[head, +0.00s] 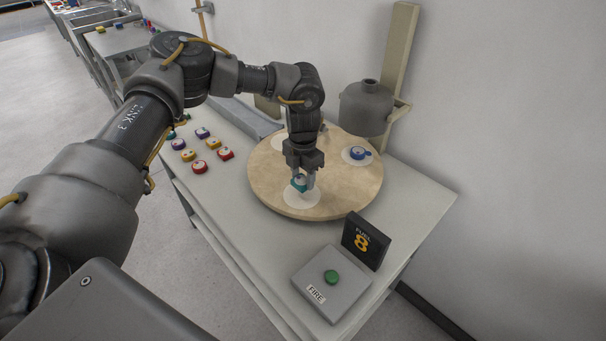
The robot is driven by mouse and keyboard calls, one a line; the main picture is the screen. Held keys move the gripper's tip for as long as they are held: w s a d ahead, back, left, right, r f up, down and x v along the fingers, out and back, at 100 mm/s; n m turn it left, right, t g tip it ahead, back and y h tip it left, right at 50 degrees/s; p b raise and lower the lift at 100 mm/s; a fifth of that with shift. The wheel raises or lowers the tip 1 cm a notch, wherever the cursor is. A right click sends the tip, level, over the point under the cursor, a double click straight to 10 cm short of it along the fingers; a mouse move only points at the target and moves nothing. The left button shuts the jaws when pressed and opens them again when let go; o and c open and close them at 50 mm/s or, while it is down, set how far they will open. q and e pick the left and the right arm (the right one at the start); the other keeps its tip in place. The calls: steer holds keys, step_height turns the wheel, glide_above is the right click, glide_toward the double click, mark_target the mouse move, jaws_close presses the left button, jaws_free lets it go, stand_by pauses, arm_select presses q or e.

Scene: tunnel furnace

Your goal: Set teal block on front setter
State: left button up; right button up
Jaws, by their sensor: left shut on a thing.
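The teal block (299,185) is between the fingers of my left gripper (302,178), at the front of the round wooden turntable (348,194). My left gripper is shut on it and points down. The front setter (302,199) is a pale disc on the turntable, directly below the block in the view. I cannot tell whether the block touches it. My right gripper is not in view.
A blue piece (358,153) sits on another pale disc at the turntable's right. Several coloured blocks (201,167) lie on the table to the left. A grey FIRE box with a green button (331,277) and a black sign (365,241) stand in front. A grey vessel (366,108) is behind.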

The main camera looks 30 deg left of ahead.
arm_select(q)
steer(key=shift+f, duration=0.15)
stand_by(0.5)
steer(key=shift+f, duration=0.1)
steer(key=shift+f+b, duration=0.6)
steer(key=shift+f, duration=0.65)
steer(key=shift+f, duration=0.1)
